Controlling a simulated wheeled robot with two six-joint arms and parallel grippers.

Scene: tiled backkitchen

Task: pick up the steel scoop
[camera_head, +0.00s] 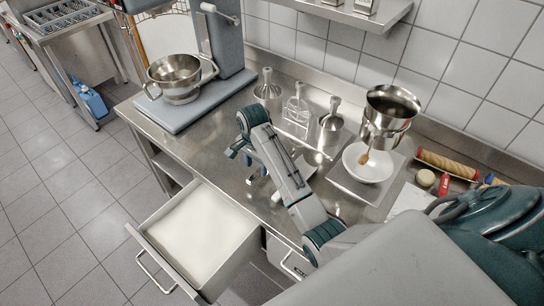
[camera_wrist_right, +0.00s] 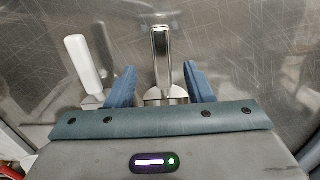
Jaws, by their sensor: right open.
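The steel scoop (camera_wrist_right: 161,55) lies on the steel worktop in the right wrist view. Its straight, shiny handle points away from me, and its wider part is partly hidden behind my gripper's body. My right gripper (camera_wrist_right: 161,88) is open, with one blue finger on each side of the scoop and gaps between. In the head view my right gripper (camera_head: 249,160) is low over the worktop, left of the white bowl. There my arm covers much of this spot and I cannot clearly make out the scoop. My left gripper is not in view.
A white-handled tool (camera_wrist_right: 83,65) lies left of the scoop. An open drawer (camera_head: 150,238) juts out in front. A mixer (camera_head: 222,50) with a steel bowl (camera_head: 175,75) stands at the back left.

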